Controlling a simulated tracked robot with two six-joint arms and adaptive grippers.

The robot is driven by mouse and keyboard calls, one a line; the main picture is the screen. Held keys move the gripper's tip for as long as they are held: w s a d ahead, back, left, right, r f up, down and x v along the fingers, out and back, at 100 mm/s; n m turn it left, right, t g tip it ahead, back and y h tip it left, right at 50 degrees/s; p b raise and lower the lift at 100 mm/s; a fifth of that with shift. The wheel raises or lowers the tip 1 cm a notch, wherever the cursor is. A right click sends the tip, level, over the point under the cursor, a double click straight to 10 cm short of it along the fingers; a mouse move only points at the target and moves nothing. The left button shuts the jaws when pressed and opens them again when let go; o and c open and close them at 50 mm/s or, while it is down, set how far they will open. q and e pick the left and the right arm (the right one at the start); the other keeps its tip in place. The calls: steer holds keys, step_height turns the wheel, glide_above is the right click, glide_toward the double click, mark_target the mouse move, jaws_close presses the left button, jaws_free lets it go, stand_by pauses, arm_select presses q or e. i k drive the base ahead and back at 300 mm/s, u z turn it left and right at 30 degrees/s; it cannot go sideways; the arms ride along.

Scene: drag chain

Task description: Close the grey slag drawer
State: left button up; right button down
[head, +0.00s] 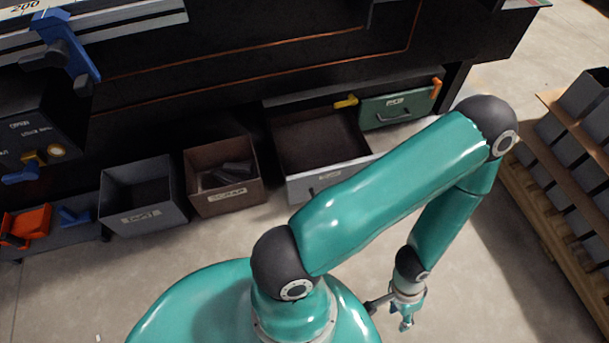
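The grey slag drawer (304,187) stands pulled out below the dark machine, with its brown inside showing. Its light grey front has a label and a handle. My teal arm hides part of the front's lower right.
A green drawer (397,107) with an orange latch sits shut right of the slag drawer. A brown scrap bin (230,201) and a grey bin (143,215) stand to its left. A rack of grey boxes on a wooden pallet (545,220) is at the right. Floor in front is clear.

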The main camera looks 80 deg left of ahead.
mark_target(317, 150)
steer(key=u, duration=0.1)
steer(key=k, duration=0.45)
steer(key=u, duration=0.65)
steer(key=i, duration=0.2)
steer(key=u, duration=1.6)
steer(key=k, duration=0.25)
steer(key=u, duration=0.3)
